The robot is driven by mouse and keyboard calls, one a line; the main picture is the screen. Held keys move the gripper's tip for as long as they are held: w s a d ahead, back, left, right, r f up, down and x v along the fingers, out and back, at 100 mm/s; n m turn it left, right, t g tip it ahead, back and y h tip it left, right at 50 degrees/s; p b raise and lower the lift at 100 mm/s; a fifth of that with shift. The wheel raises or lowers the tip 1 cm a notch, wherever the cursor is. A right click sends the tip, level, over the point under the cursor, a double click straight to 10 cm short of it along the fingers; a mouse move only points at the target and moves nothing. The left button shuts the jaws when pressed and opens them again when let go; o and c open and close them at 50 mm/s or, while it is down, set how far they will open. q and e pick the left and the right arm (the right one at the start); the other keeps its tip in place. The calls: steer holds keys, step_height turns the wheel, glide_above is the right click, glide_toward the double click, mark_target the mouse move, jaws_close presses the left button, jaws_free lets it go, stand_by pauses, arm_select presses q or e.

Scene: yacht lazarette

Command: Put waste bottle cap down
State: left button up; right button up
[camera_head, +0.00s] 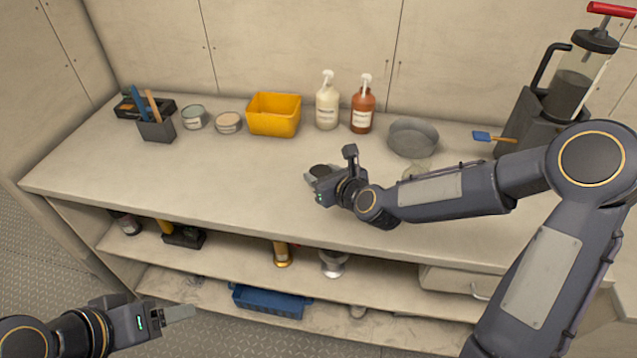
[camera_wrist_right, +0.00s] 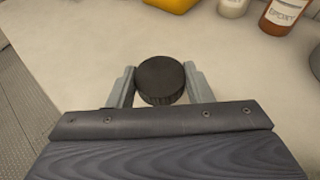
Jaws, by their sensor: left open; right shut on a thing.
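The waste bottle cap (camera_wrist_right: 161,80) is a round black disc with a ridged side, seen between the two fingers of my right gripper (camera_wrist_right: 161,88) in the right wrist view. In the head view the cap (camera_head: 319,170) shows as a small dark shape at my right gripper (camera_head: 318,175), over the middle of the worktop. The gripper is shut on the cap. I cannot tell whether the cap touches the worktop. My left gripper (camera_head: 180,313) is open and empty, low at the bottom left, in front of the shelves.
The worktop (camera_head: 210,185) is clear to the left of my right gripper. A tool holder (camera_head: 156,130) stands left. A blue tray (camera_head: 268,301) lies below.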

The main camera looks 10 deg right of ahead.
steer(key=w+f, duration=0.3)
steer(key=shift+f, duration=0.35)
steer(key=f, duration=0.3)
steer(key=shift+w+d+f, duration=0.1)
steer(key=shift+w+f, duration=0.15)
steer(key=shift+s+f+b, duration=0.1)
steer(key=shift+f+b, duration=0.5)
steer(key=shift+b, duration=0.1)
